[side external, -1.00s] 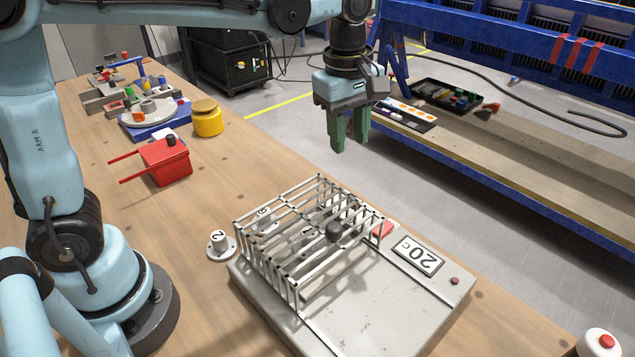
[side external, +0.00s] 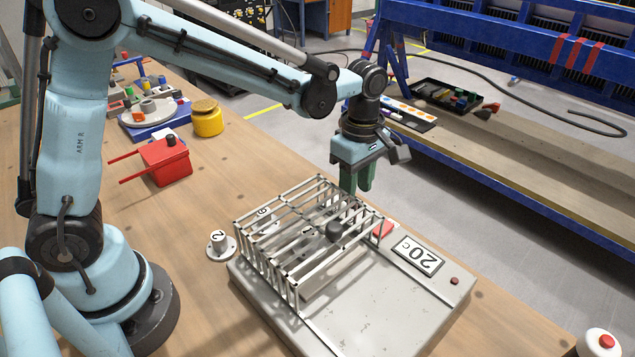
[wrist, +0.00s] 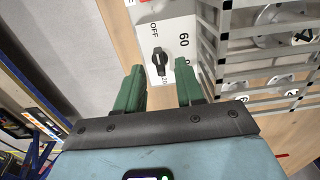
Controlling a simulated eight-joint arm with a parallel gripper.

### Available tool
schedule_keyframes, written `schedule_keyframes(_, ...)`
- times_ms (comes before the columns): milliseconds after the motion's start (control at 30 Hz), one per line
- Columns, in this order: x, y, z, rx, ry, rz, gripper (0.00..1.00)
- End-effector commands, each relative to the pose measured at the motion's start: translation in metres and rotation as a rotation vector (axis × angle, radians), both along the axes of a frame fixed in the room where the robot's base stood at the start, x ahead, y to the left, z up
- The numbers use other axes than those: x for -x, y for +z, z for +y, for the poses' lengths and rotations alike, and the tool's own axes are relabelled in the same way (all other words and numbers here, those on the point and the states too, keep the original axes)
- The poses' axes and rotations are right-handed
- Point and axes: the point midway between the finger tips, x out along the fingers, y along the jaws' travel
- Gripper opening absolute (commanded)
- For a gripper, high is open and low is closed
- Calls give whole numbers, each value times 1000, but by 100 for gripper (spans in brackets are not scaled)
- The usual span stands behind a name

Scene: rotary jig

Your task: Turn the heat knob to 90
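Nothing is held. In the side view my gripper (side external: 358,180) points down at the far edge of the grey jig (side external: 375,300), behind the cage; the heat knob is not made out there.
A metal-bar cage (side external: 290,262) stands on the jig close to my gripper. A numbered knob piece (side external: 220,245) and a red box (side external: 166,163) are on the table. The jig's front is clear.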

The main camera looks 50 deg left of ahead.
Motion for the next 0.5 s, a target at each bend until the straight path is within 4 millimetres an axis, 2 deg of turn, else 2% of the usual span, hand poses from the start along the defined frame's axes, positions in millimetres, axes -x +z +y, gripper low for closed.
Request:
schedule_keyframes(200,0,-18,0,0,0,0,37)
schedule_keyframes(500,0,-21,0,0,0,0,37)
